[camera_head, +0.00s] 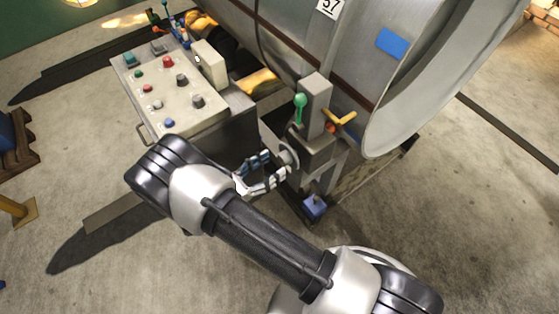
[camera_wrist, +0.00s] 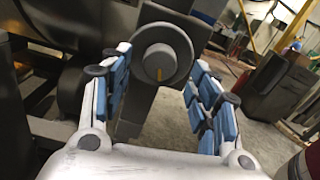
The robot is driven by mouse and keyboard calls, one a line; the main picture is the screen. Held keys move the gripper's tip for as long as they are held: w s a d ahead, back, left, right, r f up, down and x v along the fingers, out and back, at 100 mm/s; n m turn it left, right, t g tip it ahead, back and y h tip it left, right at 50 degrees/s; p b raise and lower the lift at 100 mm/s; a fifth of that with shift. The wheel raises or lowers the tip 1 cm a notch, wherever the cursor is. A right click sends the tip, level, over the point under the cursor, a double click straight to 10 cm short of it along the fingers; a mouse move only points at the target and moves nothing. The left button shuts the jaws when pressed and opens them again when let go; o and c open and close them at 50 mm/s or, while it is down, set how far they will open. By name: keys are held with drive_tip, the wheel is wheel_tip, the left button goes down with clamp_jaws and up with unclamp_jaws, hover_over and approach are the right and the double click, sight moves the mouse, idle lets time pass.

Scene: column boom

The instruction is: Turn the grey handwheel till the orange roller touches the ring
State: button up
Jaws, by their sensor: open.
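The grey handwheel (camera_head: 289,157) is on the side of a grey post unit beside the big grey ring (camera_head: 400,112). In the wrist view the handwheel (camera_wrist: 174,50) is seen face-on, with a small orange mark near its hub. My gripper (camera_head: 267,172) is open, close in front of the wheel. In the wrist view the blue-padded fingers of my gripper (camera_wrist: 158,70) stand left and right of the wheel's lower part; contact cannot be told. A small orange part (camera_head: 331,128) shows by the post, but whether it is the roller, and its gap to the ring, is unclear.
A control panel (camera_head: 172,95) with coloured buttons stands left of the post. A green-knobbed lever (camera_head: 300,101) and a yellow handle (camera_head: 342,118) stick out near the wheel. A blue block (camera_head: 314,206) is low at the post's foot. Concrete floor is free at right.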

sight(281, 161)
drive_tip(key=shift+x, duration=1.85)
drive_tip(key=shift+c, duration=0.5)
drive_tip(key=c, duration=0.9)
drive_tip(key=shift+c, duration=0.3)
